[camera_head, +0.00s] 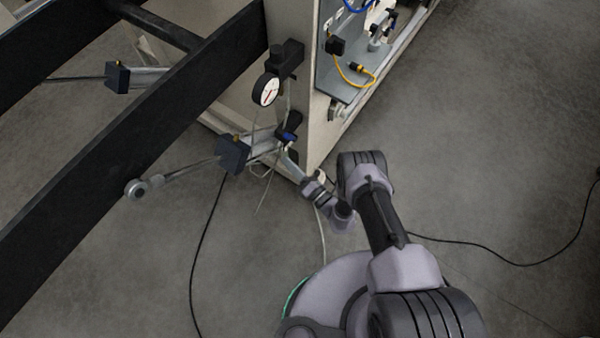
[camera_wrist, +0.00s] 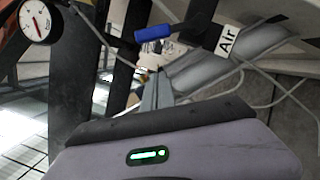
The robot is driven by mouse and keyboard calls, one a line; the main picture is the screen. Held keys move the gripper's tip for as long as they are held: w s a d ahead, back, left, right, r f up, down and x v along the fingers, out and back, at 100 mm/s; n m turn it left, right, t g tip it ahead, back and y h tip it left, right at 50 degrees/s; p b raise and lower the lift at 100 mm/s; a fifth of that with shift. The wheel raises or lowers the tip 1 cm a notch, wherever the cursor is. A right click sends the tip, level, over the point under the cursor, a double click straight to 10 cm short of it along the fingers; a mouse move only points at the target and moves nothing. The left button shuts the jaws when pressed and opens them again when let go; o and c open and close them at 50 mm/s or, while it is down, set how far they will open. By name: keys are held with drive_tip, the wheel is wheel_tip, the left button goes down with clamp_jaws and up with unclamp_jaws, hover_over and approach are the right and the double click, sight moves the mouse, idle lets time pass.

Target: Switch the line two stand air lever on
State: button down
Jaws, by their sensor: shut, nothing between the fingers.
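The air lever has a blue handle (camera_head: 289,136), low on the beige machine stand beside the dark frame. In the wrist view the blue handle (camera_wrist: 153,33) lies nearly level across the picture, just beyond my fingertips. A white tag reading "Air" (camera_wrist: 228,40) is to its right on a grey metal bar. My gripper (camera_head: 287,156) is shut and empty, just below the lever. Its closed fingers (camera_wrist: 157,80) point toward the handle, and a small gap seems to show between them. I cannot tell whether they touch.
A round gauge (camera_head: 266,90) hangs above the lever and also shows at the left of the wrist view (camera_wrist: 34,20). A dark block on a rod (camera_head: 233,154) is close left of my gripper. Thin hoses and cables hang around the lever. The floor at right is mostly clear.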

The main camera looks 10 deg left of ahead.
sight(289, 136)
drive_tip(key=w, duration=0.1)
drive_tip(key=w+r, duration=0.1)
drive_tip(key=w, duration=0.1)
drive_tip(key=w+r+b, duration=0.1)
drive_tip(key=shift+w+a+r, duration=0.2)
drive_tip(key=shift+w+a, duration=0.1)
drive_tip(key=shift+a, duration=0.1)
